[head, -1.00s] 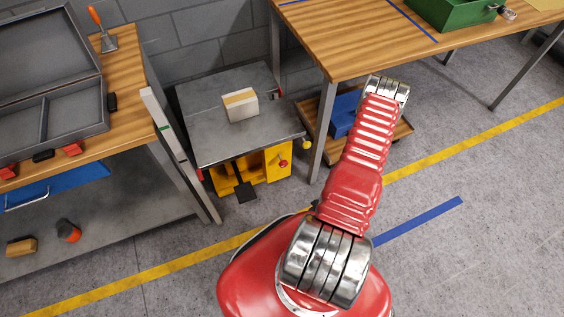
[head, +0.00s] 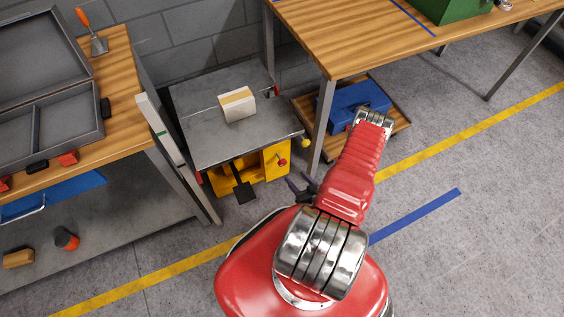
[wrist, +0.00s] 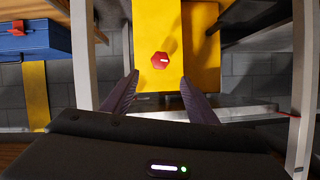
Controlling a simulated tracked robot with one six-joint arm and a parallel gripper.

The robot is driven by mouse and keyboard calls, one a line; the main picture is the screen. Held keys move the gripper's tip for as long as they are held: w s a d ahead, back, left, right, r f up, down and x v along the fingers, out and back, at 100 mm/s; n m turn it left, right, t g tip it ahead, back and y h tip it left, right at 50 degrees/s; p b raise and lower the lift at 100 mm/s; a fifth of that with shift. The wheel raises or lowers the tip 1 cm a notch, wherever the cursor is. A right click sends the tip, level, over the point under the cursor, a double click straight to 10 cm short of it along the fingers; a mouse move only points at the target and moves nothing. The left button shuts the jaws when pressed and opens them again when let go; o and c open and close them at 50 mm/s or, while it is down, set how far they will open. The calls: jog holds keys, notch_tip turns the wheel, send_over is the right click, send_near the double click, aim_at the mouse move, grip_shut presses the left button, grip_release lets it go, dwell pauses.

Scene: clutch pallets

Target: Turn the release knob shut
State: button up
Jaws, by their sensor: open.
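The release knob is a small red hexagonal knob with a white mark, on the yellow body of a lift table. In the wrist view the knob (wrist: 160,60) lies ahead of and between my fingertips, with its mark nearly level. In the head view the knob (head: 283,162) is on the yellow body (head: 268,169) under the grey table top (head: 206,143). My gripper (wrist: 159,78) is open and empty, its two dark fingers apart and not visibly touching the knob. In the head view my gripper (head: 299,188) shows partly beside my red arm.
A cardboard box with a tan band (head: 238,105) sits on the grey top. A yellow ball (head: 305,142) stands out near the knob. A table leg (head: 321,130) and a blue toolbox (head: 358,102) are to the right. A workbench (head: 150,190) stands left. Open floor lies right.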

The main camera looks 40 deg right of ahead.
aim_at(284, 164)
jog(key=shift+w, duration=0.1)
dwell(0.3)
jog(key=x, duration=1.3)
jog(key=shift+w+f, duration=0.15)
jog(key=shift+w, duration=0.15)
jog(key=shift+c, duration=0.5)
jog(key=c, duration=0.9)
jog(key=shift+s+d, duration=0.1)
jog(key=shift+d, duration=0.15)
jog(key=shift+c, duration=0.3)
jog(key=shift+a, duration=0.1)
